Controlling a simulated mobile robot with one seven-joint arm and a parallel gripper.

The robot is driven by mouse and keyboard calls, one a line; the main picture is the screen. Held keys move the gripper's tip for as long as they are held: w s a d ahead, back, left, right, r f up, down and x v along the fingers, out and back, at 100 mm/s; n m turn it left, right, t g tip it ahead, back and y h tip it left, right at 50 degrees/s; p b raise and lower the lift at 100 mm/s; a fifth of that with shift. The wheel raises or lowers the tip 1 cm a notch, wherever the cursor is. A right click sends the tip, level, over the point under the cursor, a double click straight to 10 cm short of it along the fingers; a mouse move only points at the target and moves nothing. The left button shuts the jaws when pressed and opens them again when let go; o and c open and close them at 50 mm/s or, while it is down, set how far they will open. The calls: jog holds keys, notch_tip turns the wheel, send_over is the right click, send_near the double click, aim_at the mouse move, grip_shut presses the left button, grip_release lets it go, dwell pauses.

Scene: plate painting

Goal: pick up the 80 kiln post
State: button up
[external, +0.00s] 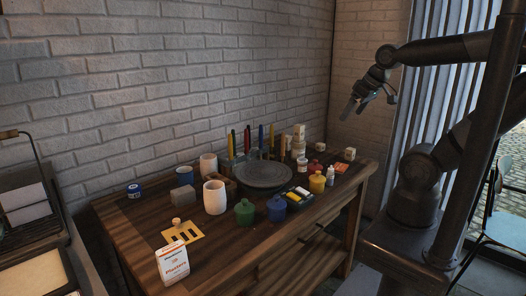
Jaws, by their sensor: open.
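My gripper (362,107) is open and empty. It hangs in the air at the upper right, in front of the wall corner and well above the wooden table (130,225). A pale upright block or stack (299,134) stands at the table's back right, behind the grey wheel-like disc (262,175); it may be a kiln post. A small pale block (349,154) lies near the back right corner. No number is legible on either, so I cannot tell which is the 80 kiln post. My gripper touches neither.
White cups (215,197), blue (277,208), green (244,212) and yellow (317,183) jars, a paint box (298,197) and upright brushes (248,138) crowd the table. A plaster bag (172,265) stands at the front left. The table's left end has some free room.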

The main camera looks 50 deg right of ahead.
jog(key=shift+s+a+f, duration=0.1)
jog(key=shift+s+f, duration=0.2)
jog(key=shift+s, duration=0.1)
jog(key=c, duration=0.8)
jog(key=shift+c, duration=0.2)
